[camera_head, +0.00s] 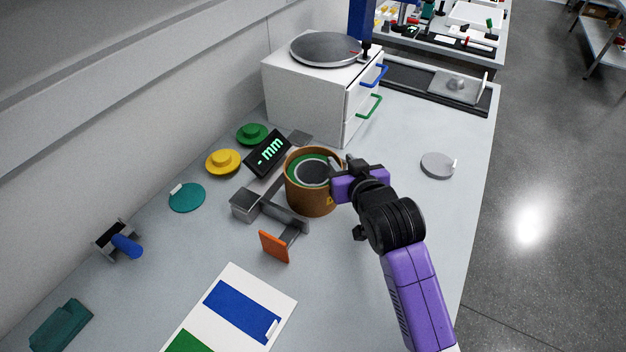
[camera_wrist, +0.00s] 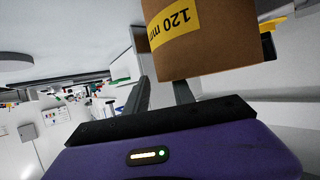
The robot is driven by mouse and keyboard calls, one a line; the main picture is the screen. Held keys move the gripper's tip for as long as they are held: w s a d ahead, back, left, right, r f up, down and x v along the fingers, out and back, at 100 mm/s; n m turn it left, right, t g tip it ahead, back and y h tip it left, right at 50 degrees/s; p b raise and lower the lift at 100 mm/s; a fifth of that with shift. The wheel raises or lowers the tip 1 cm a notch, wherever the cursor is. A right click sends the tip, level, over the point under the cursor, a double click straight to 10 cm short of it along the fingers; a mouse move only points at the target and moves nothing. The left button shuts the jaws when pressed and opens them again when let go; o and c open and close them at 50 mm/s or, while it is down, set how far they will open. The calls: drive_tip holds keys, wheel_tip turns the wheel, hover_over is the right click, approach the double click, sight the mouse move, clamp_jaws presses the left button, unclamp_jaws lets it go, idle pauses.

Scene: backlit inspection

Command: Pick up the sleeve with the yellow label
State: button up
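The sleeve is a brown upright cylinder (camera_head: 309,196) on the bench in the head view. A small part of its yellow label (camera_head: 330,201) shows at its right side. Inside its rim are a green ring and a grey round piece. In the wrist view the sleeve (camera_wrist: 215,50) is close at the top, its yellow label (camera_wrist: 176,26) reading "120 mm". My gripper (camera_head: 340,172) is at the sleeve's right side, near its rim. In the wrist view its two dark fingers (camera_wrist: 164,92) stand apart; the sleeve partly hides the right one. I cannot tell whether they touch it.
A grey gauge with an orange plate (camera_head: 274,246) stands just in front of the sleeve, and a "mm" display (camera_head: 268,154) behind it left. A white drawer box (camera_head: 310,95) is behind. A grey disc (camera_head: 437,165) lies right; the bench around it is mostly clear.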

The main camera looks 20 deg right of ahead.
clamp_jaws()
drive_tip(key=shift+f, duration=0.25)
idle(1.2)
